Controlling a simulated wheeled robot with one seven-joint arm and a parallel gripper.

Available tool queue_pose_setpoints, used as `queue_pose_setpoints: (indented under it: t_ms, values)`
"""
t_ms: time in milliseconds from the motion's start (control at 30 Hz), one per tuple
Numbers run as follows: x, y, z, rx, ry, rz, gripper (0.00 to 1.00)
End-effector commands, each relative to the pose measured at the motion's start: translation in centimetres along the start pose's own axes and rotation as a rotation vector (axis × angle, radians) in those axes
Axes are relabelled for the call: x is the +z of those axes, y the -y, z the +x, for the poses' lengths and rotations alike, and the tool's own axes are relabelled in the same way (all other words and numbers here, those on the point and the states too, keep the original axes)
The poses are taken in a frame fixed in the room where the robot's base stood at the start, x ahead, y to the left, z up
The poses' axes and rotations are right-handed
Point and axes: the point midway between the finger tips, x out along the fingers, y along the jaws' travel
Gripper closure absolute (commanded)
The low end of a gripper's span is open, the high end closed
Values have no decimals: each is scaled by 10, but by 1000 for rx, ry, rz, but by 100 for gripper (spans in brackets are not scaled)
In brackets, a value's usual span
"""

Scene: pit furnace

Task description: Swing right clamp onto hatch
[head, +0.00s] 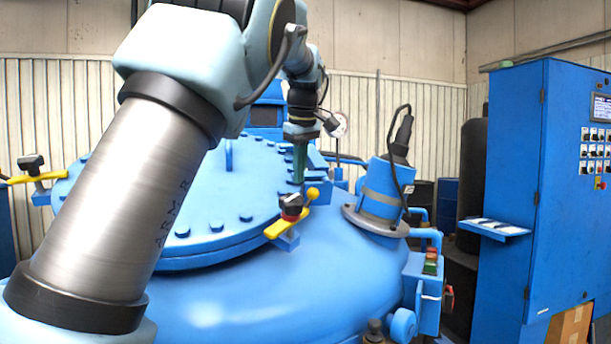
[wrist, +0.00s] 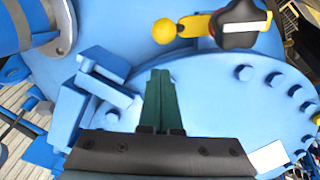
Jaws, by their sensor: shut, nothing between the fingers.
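The right clamp is a yellow bar (head: 279,229) with a black knob and a yellow ball end. It sits at the right front rim of the round blue hatch (head: 215,195). In the wrist view the clamp's yellow ball (wrist: 164,30) and black knob (wrist: 240,27) are at the top, beyond the fingertips. I cannot tell whether the bar rests over the hatch rim. My gripper (head: 299,178) points down just above the ball end, its green fingers closed together and empty. In the wrist view the closed fingers (wrist: 159,75) stand apart from the clamp, over the hatch.
A blue cylindrical fitting (head: 380,190) with a cable stands right of the clamp. A second yellow clamp (head: 38,178) is at the hatch's left side. Bolts ring the hatch rim. A blue control cabinet (head: 545,180) stands at the right. A blue hinge block (wrist: 105,65) lies left of the fingers.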

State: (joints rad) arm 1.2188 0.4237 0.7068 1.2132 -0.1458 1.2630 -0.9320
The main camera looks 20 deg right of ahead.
Motion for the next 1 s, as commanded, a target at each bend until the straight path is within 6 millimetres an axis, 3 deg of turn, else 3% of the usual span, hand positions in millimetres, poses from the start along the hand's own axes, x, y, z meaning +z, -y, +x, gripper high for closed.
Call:
queue_pose_setpoints:
  t_ms: [267,1000]
  values:
    - [22,0,4,1,0,1,100]
    - [27,-2,5,-3,-1,57,100]
